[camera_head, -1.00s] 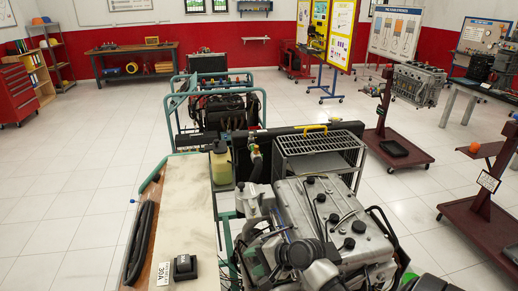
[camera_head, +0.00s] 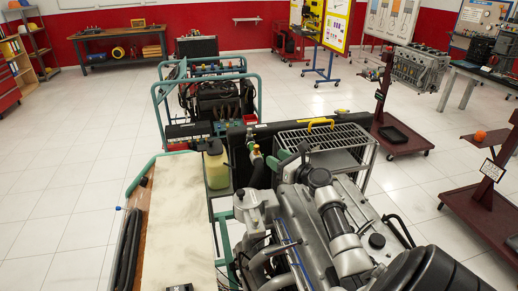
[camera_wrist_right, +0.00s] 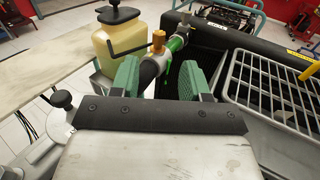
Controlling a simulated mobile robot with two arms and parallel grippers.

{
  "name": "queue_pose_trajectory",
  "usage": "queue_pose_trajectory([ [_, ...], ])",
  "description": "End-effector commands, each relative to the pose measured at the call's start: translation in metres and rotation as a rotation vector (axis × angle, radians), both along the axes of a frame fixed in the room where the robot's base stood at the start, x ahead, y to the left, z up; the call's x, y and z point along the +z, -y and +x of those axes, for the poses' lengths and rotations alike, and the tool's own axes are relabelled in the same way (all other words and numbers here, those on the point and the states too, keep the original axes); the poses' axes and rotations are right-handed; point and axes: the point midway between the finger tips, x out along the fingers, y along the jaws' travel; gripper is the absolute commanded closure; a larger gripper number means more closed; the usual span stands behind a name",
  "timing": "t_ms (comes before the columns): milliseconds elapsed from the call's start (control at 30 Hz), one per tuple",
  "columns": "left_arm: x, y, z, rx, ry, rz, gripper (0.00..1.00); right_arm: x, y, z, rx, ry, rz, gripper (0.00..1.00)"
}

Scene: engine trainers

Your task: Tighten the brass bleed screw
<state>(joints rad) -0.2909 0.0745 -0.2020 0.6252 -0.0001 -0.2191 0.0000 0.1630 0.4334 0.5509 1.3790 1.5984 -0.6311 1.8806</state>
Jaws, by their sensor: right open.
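The brass bleed screw (camera_wrist_right: 158,42) is a small orange-brass fitting on a green-collared hose joint, beside a yellowish bottle (camera_wrist_right: 120,45) with a black cap. In the head view the hose joint (camera_head: 257,158) stands right of the bottle (camera_head: 216,165); the screw is too small there to make out clearly. My right gripper (camera_wrist_right: 163,75) has green fingers spread apart, one on each side of the hose below the screw in the wrist picture. Contact cannot be told. In the head view the right gripper (camera_head: 290,157) is just right of the joint. My left gripper is not in view.
A metal grille rack (camera_head: 322,137) stands close on the right of the gripper. A black radiator top (camera_wrist_right: 235,42) runs behind the hose. A green-framed trainer stands behind.

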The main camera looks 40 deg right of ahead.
Motion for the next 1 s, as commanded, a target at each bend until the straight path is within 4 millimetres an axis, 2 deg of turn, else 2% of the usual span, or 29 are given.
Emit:
queue_pose_trajectory([
  [33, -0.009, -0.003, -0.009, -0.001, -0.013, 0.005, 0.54, -0.002, 0.0, 0.011, 0.001, 0.004, -0.001, 0.54],
  [200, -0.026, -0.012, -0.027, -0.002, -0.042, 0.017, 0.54, -0.003, -0.001, 0.045, 0.002, 0.003, -0.003, 0.54],
  [400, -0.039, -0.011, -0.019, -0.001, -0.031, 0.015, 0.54, -0.002, -0.002, 0.072, 0.001, 0.002, -0.003, 0.54],
  [600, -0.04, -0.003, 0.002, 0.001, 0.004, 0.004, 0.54, -0.001, -0.002, 0.081, 0.001, -0.001, -0.005, 0.54],
  [833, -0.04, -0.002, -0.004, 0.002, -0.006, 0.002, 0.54, 0.0, -0.002, 0.082, 0.001, -0.002, -0.005, 0.54],
  [1000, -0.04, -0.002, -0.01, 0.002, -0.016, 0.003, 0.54, 0.0, -0.002, 0.081, 0.001, -0.001, -0.005, 0.79],
])
